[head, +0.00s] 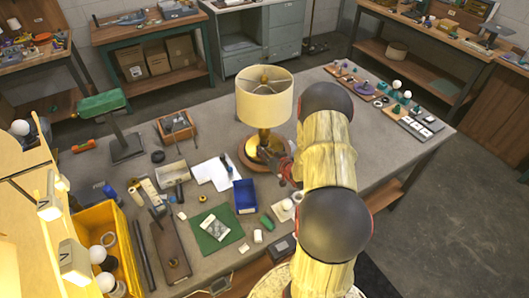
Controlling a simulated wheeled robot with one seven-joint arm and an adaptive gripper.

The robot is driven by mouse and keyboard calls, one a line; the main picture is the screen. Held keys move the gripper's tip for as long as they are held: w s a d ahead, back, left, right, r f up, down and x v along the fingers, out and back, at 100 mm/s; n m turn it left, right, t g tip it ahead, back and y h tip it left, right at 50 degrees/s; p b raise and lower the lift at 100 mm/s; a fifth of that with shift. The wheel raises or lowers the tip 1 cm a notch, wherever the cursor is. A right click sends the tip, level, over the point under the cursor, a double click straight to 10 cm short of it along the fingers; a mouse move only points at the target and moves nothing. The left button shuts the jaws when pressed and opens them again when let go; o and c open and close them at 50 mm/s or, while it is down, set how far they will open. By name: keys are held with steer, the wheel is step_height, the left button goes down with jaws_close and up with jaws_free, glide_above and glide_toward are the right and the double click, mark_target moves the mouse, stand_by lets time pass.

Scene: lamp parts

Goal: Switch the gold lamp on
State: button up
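The gold lamp has a cream drum shade (265,100) and a shiny gold body (264,139) on a round brown base (247,160). It stands upright on the large grey worktable, near the middle of the head view. I cannot tell from the shade whether it is lit. My arm comes up from the lower right and bends down behind itself toward the lamp. My gripper (284,166) is only partly visible, at the right side of the lamp's base and very close to it. Its fingers are small and mostly hidden, so opening and contact are unclear. No switch can be made out.
A green desk lamp (103,106) stands to the left. A yellow crate (103,225) is at lower left. Small parts line the table's right end.

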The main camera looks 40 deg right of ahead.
jaws_close()
steer(key=shift+d, duration=0.1)
steer(key=shift+s+d+n+y+p, duration=0.3)
steer(key=shift+d+n+y+p, duration=0.1)
steer(key=shift+n+y, duration=0.5)
steer(key=shift+s+d+n+y+p, duration=0.3)
steer(key=shift+n+y, duration=0.4)
steer(key=shift+y, duration=0.3)
steer(key=shift+s+d+n+y+p, duration=0.1)
steer(key=shift+d+n+y+p, duration=0.2)
steer(key=shift+n+y, duration=0.35)
steer(key=shift+s+d+n+y+p, duration=0.1)
steer(key=shift+d+n+y+p, duration=0.15)
steer(key=shift+n+y, duration=0.4)
steer(key=shift+d, duration=0.1)
steer(key=shift+o, duration=2.2)
jaws_free()
steer(key=shift+o, duration=0.2)
